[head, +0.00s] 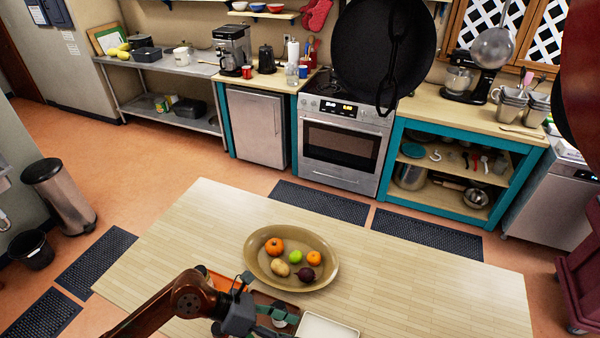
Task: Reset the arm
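My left arm comes in from the bottom left over the wooden table (400,285). Its dark gripper (262,308) with teal finger parts is over the near part of the table, just in front of the oval bowl. The fingertips are small and partly overlap the things below, so I cannot tell whether it is open or shut. A small round grey-white thing (280,321) shows beside the fingers; I cannot tell whether they touch it. My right gripper is not in view.
An oval tan bowl (256,274) holds an orange, a green fruit and several other pieces of produce. A white tray (325,328) and a reddish-brown tray (262,298) lie close to the gripper. The table's right side is clear. A dark pan (365,60) hangs at the top.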

